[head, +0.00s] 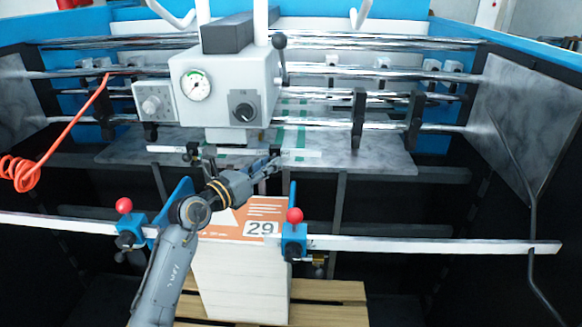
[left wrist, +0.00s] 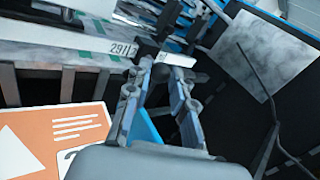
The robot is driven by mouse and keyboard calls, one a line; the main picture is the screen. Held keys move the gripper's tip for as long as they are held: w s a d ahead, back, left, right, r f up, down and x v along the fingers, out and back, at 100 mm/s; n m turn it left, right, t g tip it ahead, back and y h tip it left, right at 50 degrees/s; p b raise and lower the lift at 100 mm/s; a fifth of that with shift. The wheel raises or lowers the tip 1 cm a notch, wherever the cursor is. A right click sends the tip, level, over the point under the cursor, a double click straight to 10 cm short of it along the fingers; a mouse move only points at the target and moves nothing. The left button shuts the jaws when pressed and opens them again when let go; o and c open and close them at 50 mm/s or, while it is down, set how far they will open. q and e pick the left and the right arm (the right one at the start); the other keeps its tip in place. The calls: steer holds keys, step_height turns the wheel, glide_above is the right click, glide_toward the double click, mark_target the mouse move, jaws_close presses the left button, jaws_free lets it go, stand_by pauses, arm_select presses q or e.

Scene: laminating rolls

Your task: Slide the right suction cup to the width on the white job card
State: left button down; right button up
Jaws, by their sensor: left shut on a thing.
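The white job card (head: 261,228) reads 29 and lies on the orange top of a paper stack (head: 235,280). A short white rail (head: 302,153) with printed numbers hangs behind the stack; its scale (left wrist: 122,48) shows 29 near the gripper in the left wrist view. The left suction cup (head: 192,153) is a small dark holder on the rail. My left gripper (head: 275,162) reaches over the stack and is shut on the right suction cup (head: 276,152), which the fingers mostly hide. My right gripper is not in view.
A front bar (head: 430,244) carries two blue clamps with red knobs (head: 295,215), close around the stack and my left arm. A grey control box with a gauge (head: 197,84) stands above the rail. A coiled orange hose (head: 25,172) hangs at left.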

arm_select(q)
steer(key=shift+a, duration=0.6)
steer(key=c, duration=1.1)
jaws_free()
steer(key=shift+c, duration=0.2)
steer(key=v, duration=1.2)
